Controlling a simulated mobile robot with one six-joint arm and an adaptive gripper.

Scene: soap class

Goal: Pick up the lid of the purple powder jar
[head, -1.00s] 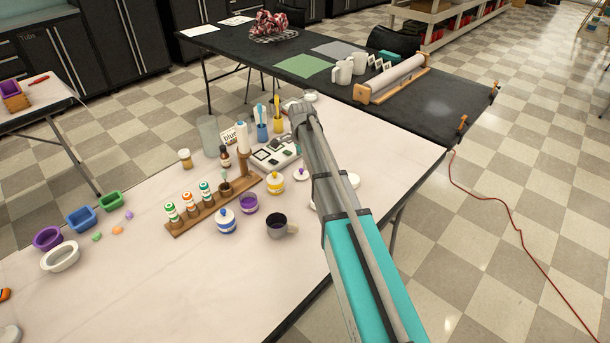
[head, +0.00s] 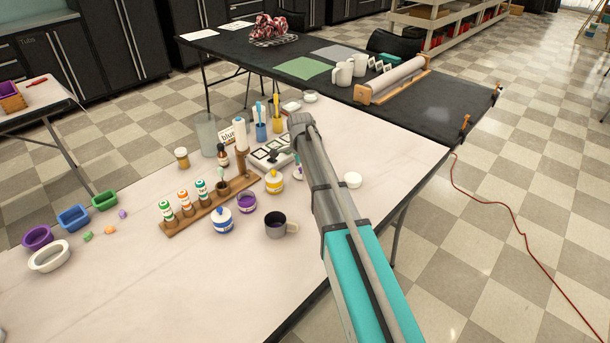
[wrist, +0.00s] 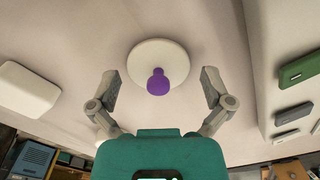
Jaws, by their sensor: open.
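The lid is a white disc with a purple knob. In the wrist view the lid (wrist: 158,58) lies on the pale table, ahead of and between the two spread fingers of my gripper (wrist: 160,80). The fingers are open and apart from it, and the height gap cannot be told. In the head view the lid (head: 298,175) sits just left of my arm, partly hidden. My gripper is mostly hidden by my arm there. The purple jar (head: 246,203) stands uncovered, left of the lid.
A yellow-banded jar (head: 274,182), a blue-banded jar (head: 222,220) and a dark grey mug (head: 276,225) stand nearby. A scale-like tray with dark tiles (head: 270,153) is behind the lid. The table's right side is mostly clear.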

